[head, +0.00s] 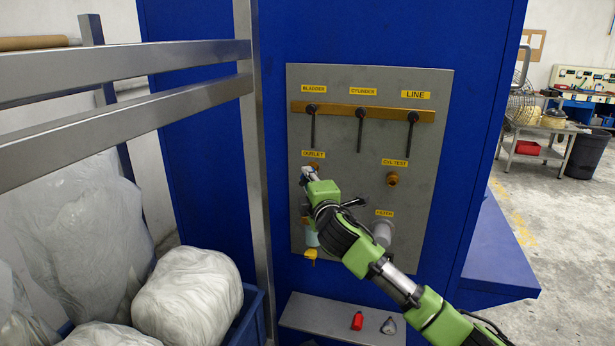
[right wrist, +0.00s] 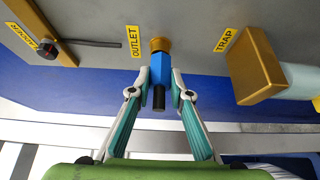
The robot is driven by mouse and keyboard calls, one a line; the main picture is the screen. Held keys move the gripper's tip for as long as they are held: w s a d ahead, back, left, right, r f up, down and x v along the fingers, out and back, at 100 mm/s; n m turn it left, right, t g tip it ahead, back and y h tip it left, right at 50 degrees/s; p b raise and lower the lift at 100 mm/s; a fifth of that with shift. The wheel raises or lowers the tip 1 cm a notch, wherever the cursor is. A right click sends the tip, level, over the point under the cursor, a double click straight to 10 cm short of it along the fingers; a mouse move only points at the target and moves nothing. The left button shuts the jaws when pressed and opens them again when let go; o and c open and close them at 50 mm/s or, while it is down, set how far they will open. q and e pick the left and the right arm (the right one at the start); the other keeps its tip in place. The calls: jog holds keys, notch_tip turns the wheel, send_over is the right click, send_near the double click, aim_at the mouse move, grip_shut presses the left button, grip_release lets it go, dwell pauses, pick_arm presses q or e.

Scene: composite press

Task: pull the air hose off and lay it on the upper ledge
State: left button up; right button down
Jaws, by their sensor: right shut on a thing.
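The air hose (right wrist: 158,72) shows in the right wrist view as a short blue piece with a black end. It meets the brass outlet fitting (right wrist: 160,44) on the grey panel, under the OUTLET label. My right gripper (right wrist: 159,84) is shut on the blue piece, with one finger on each side. In the head view my right gripper (head: 307,177) is at the outlet, and it hides most of the hose. The grey ledge (head: 305,314) low on the press holds a red item and a grey item. I cannot tell which surface is the upper ledge. My left gripper is not in view.
Levers hang from a brass bar (head: 340,110) above the outlet. A brass trap block (right wrist: 256,78) with a pale bowl is close by. A steel frame post (head: 253,150) and wrapped bundles (head: 190,295) stand left. A blue ledge (head: 497,250) juts out at right, bare.

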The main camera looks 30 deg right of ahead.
aim_at(300, 185)
jog(key=shift+s+a+r+p, duration=0.1)
jog(key=shift+s+a+p, duration=0.4)
jog(key=shift+s+a, duration=1.45)
jog(key=shift+w+a, duration=0.15)
